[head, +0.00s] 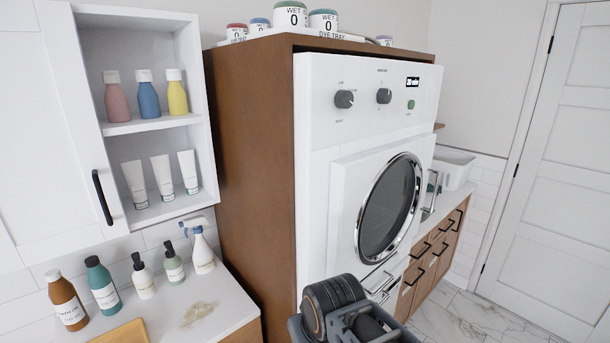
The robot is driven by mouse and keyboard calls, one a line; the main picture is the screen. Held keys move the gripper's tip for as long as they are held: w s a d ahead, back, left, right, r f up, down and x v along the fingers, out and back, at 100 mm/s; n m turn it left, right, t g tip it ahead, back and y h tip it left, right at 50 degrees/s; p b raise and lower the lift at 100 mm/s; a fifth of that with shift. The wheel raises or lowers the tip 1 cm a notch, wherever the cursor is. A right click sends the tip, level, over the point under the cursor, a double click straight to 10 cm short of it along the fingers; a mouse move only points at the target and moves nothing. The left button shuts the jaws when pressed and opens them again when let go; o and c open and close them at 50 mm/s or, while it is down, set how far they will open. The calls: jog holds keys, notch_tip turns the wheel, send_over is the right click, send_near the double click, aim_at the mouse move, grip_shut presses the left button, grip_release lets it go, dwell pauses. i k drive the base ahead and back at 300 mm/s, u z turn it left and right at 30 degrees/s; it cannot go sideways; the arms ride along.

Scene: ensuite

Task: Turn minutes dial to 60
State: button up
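The white front-loading machine (320,170) stands in a brown wooden cabinet (245,150), with its control panel in the upper part. Two dark round dials sit on the panel, a left dial (344,99) and a right dial (384,96). A small label above the right dial is too small to read surely, so I cannot be certain which is the minutes dial. A small black display (413,82) to the right seems to read "20 min". A green button (411,104) is below it. Part of my dark arm shows at the bottom, well below the panel; my gripper's fingers are not visible.
The machine's round glass door (390,208) looks closed. Left is a white counter (215,298) with several bottles, below an open shelf (150,125) of bottles and tubes. Several labelled jars (290,15) stand on top. A white door (555,165) and tiled floor (470,318) are at right.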

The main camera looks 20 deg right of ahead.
aim_at(384, 97)
jog(key=u, duration=1.4)
jog(key=k, duration=1.65)
jog(key=z, duration=1.35)
jog(key=i, duration=0.5)
jog(key=u, duration=0.05)
